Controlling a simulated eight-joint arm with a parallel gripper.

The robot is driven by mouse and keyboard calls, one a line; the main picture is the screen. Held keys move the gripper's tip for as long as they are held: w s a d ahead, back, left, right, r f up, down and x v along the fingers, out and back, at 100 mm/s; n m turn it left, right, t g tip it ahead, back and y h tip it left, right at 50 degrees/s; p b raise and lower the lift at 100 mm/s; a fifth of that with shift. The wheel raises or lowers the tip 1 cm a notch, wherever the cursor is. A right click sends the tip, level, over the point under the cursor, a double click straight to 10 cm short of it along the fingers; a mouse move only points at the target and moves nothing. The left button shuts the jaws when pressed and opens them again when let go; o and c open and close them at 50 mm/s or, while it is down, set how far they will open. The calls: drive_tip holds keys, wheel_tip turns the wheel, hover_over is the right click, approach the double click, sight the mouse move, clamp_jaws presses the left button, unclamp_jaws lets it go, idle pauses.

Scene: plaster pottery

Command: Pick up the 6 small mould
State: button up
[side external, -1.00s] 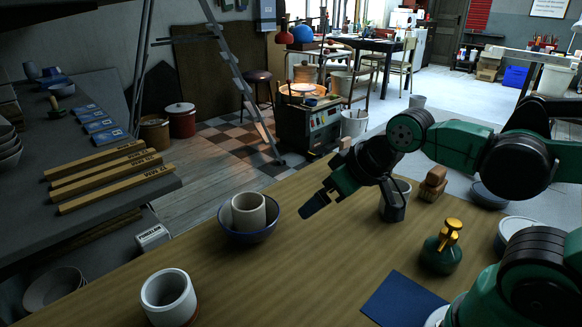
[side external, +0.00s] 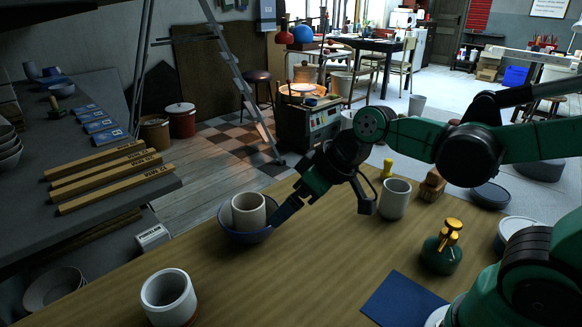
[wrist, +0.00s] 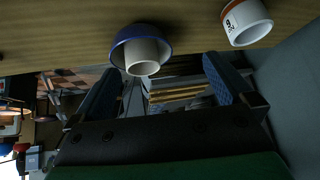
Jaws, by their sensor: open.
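A white hollow plaster mould (side external: 168,297) with a reddish base stands at the front left of the table. One finger is close to the bowl's right side; contact is unclear.
A pale cup (side external: 395,199), a small yellow object (side external: 387,168) and a brown block (side external: 432,184) stand behind the gripper. A green bottle with a gold top (side external: 442,249) and a blue mat (side external: 403,299) lie right. The table's front middle is clear.

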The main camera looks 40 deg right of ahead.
drive_tip(key=w+a+f+n+g+y, duration=0.1)
drive_tip(key=w+a+f+n+y, duration=0.2)
drive_tip(key=w+a+n+y, duration=0.4)
drive_tip(key=n+g+y, duration=0.2)
drive_tip(key=n+y, duration=0.1)
drive_tip(key=n, duration=0.1)
approach(166, 292)
drive_tip(key=a+r, duration=0.1)
drive_tip(key=s+a+r, duration=0.1)
drive_tip(key=a, duration=0.1)
drive_tip(key=shift+s+a, duration=0.2)
drive_tip(key=shift+s+a+f+n, duration=0.15)
drive_tip(key=shift+a+f+n, duration=0.25)
drive_tip(key=shift+n, duration=0.1)
drive_tip(key=shift+x, duration=2.8)
drive_tip(key=shift+r, duration=0.1)
drive_tip(key=c, duration=1.2)
drive_tip(key=shift+o, duration=0.2)
